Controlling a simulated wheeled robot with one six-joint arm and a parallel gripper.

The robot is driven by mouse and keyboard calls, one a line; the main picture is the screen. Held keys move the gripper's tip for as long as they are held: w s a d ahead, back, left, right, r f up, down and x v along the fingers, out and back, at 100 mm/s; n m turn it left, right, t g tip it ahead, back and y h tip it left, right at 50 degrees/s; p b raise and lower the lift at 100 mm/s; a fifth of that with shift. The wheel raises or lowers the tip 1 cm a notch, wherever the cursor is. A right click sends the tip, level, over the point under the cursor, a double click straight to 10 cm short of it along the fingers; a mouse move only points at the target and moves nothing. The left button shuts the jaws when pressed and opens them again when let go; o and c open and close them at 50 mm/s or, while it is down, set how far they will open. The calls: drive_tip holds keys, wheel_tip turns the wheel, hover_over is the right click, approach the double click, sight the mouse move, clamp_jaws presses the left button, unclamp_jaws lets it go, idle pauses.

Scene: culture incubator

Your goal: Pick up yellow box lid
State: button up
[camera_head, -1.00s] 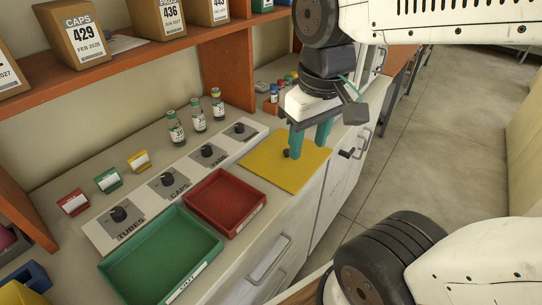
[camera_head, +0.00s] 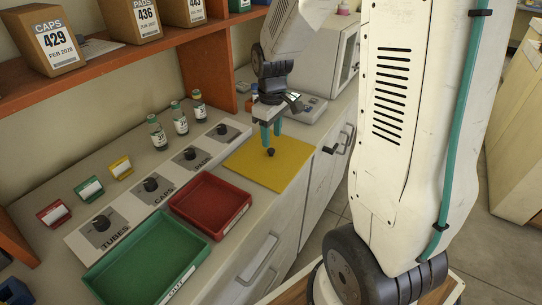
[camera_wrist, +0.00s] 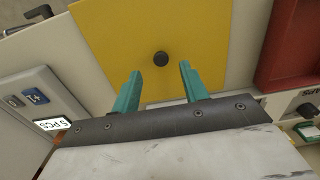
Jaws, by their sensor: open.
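The yellow box lid (camera_head: 284,166) lies flat at the right end of the counter, with a dark round knob (camera_head: 271,152) near its middle. The lid also shows in the wrist view (camera_wrist: 200,40), with its knob (camera_wrist: 160,59) ahead of and between the fingers. My gripper (camera_head: 271,143) hangs above the lid, just behind the knob, with its two teal fingers pointing down. In the wrist view my gripper (camera_wrist: 159,76) is open and empty, and its fingers are apart from the knob. The box under the lid is not visible.
A red tray (camera_head: 243,212) and a green tray (camera_head: 205,250) sit left of the lid. A grey device (camera_head: 305,109) is behind my gripper. An orange shelf (camera_head: 110,68) rises at the back.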

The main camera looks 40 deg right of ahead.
sight(271, 150)
wheel_tip(271, 150, down, 5)
clamp_jaws()
idle(0.3)
drive_tip(key=shift+a+r, duration=0.1)
drive_tip(key=shift+r, duration=0.05)
